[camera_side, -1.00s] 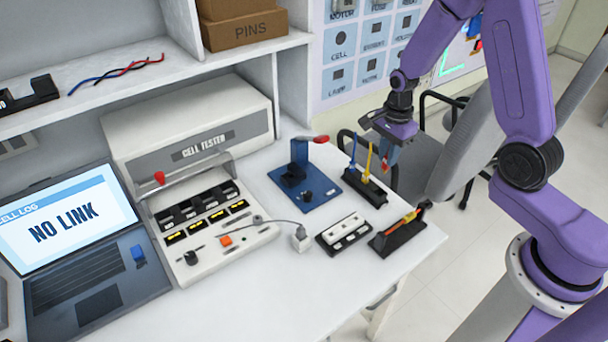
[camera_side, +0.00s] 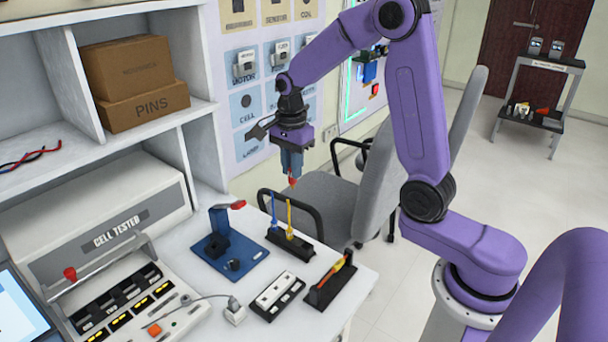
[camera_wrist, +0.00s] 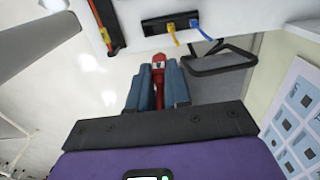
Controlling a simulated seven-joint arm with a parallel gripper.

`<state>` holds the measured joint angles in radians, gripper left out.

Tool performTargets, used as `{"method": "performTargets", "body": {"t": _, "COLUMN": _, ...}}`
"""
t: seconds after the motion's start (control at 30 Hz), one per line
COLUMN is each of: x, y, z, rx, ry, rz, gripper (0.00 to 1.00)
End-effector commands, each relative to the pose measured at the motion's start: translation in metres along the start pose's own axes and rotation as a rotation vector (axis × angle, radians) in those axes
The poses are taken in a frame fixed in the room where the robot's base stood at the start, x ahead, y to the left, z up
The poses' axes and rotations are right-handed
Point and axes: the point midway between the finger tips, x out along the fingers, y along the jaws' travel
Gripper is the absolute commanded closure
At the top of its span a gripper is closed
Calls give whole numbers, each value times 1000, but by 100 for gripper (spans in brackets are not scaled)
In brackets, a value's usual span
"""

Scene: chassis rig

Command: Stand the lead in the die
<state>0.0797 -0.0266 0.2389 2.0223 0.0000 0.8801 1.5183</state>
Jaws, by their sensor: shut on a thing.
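My gripper (camera_side: 291,168) is shut on a red lead (camera_side: 292,181), which hangs point down from the blue-grey fingers. In the wrist view the red lead (camera_wrist: 158,76) sits between the fingers (camera_wrist: 158,90). The gripper is high, clear of the table and beyond its back edge. A blue plate (camera_side: 250,262) with an upright blue press (camera_side: 219,222) and red lever (camera_side: 229,205) stands on the table, left of and below the gripper.
A black rack (camera_side: 292,248) holds a blue and a yellow lead upright. Another black holder (camera_side: 328,288) carries red and yellow tools. A grey chair (camera_side: 320,195) is behind the table.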

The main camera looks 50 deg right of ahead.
Motion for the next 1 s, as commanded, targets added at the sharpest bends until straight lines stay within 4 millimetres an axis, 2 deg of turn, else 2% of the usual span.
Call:
{"method": "performTargets", "body": {"t": 0.27, "x": -4, "y": -54, "z": 29, "rx": -4, "ry": 0, "rz": 0, "gripper": 100}}
{"method": "performTargets", "body": {"t": 0.6, "x": -3, "y": -123, "z": 86, "rx": -4, "ry": 0, "rz": 2, "gripper": 100}}
{"method": "performTargets", "body": {"t": 0.8, "x": 0, "y": -146, "z": 114, "rx": -3, "ry": 0, "rz": 1, "gripper": 100}}
{"method": "performTargets", "body": {"t": 1.0, "x": 3, "y": -160, "z": 133, "rx": -2, "ry": 0, "rz": 0, "gripper": 100}}
